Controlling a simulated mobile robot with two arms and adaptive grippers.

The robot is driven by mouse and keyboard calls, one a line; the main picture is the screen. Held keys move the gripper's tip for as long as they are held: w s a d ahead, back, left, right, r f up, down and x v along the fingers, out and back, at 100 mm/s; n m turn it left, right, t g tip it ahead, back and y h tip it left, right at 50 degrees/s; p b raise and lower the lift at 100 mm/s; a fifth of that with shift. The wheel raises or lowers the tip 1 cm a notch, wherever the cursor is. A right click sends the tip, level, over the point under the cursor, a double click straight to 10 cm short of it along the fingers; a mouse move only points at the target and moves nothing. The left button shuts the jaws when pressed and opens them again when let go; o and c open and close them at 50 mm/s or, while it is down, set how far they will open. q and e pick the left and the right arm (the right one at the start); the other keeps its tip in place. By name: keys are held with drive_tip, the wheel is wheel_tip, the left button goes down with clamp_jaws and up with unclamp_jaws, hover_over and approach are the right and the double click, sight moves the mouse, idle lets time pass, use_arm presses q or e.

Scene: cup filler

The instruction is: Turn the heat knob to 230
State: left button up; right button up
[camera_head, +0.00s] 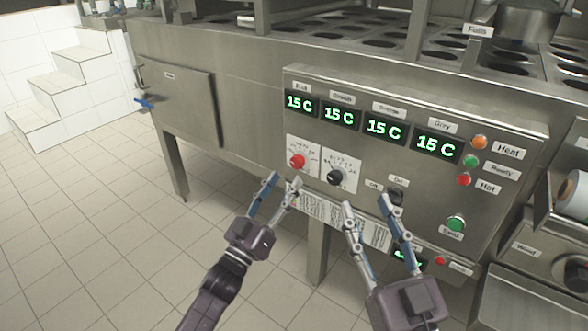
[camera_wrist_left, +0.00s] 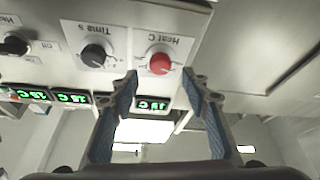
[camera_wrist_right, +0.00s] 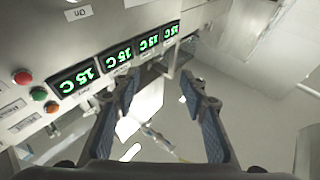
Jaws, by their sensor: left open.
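The red heat knob (camera_head: 297,161) sits on a white dial plate at the lower left of the steel control panel (camera_head: 330,85). In the left wrist view the knob (camera_wrist_left: 159,64) appears upside down, under the label "Heat C", just beyond the fingertips. My left gripper (camera_head: 284,181) is open and empty, a little below and in front of the knob, apart from it. My right gripper (camera_head: 366,204) is open and empty in front of the panel's lower part. The numbers on the dial are too small to read.
The black time knob (camera_head: 335,176) is right beside the heat knob. Several green displays (camera_head: 342,116) read 15 C above. Indicator lights and a green button (camera_head: 455,224) are at the right. The tiled floor (camera_head: 90,230) at the left is clear.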

sight(295, 165)
use_arm(q)
drive_tip(key=b+x, duration=0.1)
drive_tip(key=x, duration=0.5)
drive_tip(key=shift+w, duration=0.1)
use_arm(e)
drive_tip(key=s+r+t+y, duration=0.1)
drive_tip(key=s+r+t, duration=0.3)
drive_tip(key=r, duration=0.3)
drive_tip(key=shift+s+d, duration=0.2)
drive_tip(key=shift+s, duration=0.15)
use_arm(q)
drive_tip(key=shift+c, duration=0.2)
use_arm(e)
drive_tip(key=shift+r, duration=0.1)
use_arm(q)
drive_tip(key=c, duration=1.1)
